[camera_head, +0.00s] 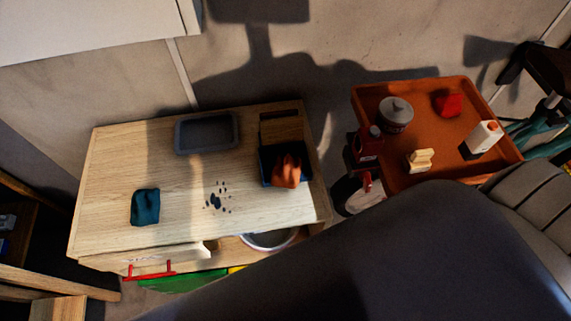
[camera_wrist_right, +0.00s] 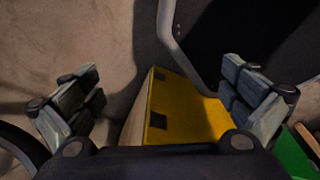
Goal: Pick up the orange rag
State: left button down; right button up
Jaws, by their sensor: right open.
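The orange rag (camera_head: 286,171) is a crumpled cloth in the head view. It sits in or on a dark blue open container (camera_head: 268,160) at the right end of a light wooden table (camera_head: 170,185). My right gripper (camera_wrist_right: 160,105) shows in the right wrist view with its two fingers wide apart and nothing between them. Behind the fingers is a yellow surface with dark patches (camera_wrist_right: 185,105), and the rag is not in that view. My left gripper is not in either view.
A teal cloth (camera_head: 145,207), a grey tray (camera_head: 206,132) and dark spots (camera_head: 216,199) are on the table. An orange tray cart (camera_head: 440,95) with a can, bottles and a red item stands to the right. A large dark arm part of mine covers the lower right.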

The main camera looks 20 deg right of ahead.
aim_at(287, 170)
jog(key=z, duration=0.8)
